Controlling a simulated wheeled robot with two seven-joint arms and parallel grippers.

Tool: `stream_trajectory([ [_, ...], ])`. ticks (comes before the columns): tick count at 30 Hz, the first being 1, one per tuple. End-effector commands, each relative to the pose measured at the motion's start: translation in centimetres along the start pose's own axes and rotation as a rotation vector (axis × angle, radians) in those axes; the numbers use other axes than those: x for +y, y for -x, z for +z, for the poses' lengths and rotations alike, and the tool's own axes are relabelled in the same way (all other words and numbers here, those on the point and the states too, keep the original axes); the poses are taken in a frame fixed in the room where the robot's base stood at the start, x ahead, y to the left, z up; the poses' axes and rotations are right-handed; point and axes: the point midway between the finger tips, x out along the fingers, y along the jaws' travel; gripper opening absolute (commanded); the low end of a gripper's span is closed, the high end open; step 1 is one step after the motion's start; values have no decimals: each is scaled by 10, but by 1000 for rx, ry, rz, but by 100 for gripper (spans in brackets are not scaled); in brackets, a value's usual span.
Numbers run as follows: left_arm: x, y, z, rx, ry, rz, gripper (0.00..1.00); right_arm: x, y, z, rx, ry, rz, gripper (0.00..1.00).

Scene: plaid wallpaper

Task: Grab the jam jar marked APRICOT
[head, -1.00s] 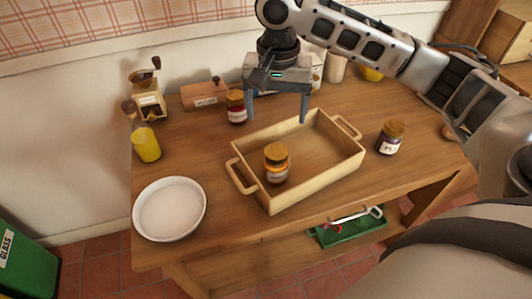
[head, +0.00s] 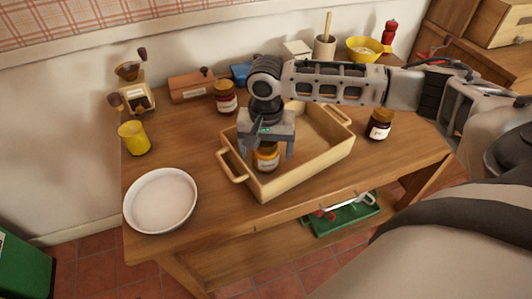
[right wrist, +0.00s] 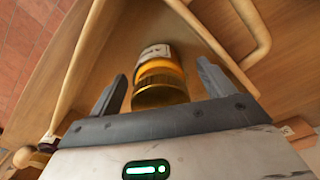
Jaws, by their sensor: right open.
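An orange jam jar (head: 267,160) with a gold lid stands in the front left part of the wooden tray (head: 318,167). Its label is too small to read; the jar also shows in the right wrist view (right wrist: 160,84). My right gripper (head: 266,156) is open above the jar, its fingers on either side of the lid, not closed on it. A red jam jar (head: 226,104) stands behind the tray, and a dark purple jar (head: 379,131) stands to its right. My left gripper is not in view.
A white dish (head: 160,200) and a yellow cup (head: 135,138) are on the table's left side. A coffee grinder (head: 137,97), a wooden box (head: 192,88), and a yellow bowl (head: 364,50) stand at the back. The tray's walls surround the orange jar.

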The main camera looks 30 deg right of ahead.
Motion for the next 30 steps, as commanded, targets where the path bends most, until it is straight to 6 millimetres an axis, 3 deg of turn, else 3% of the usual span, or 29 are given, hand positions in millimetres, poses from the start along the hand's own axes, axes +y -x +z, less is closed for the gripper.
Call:
stream_trajectory([
  [8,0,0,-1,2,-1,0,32,0,-4,0,1,0,0,81],
  [14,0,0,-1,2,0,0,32,0,-3,0,1,1,-1,26],
  [24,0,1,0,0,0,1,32,-1,0,0,2,1,-3,25],
  [30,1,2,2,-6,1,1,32,-1,18,-1,4,0,-4,25],
])
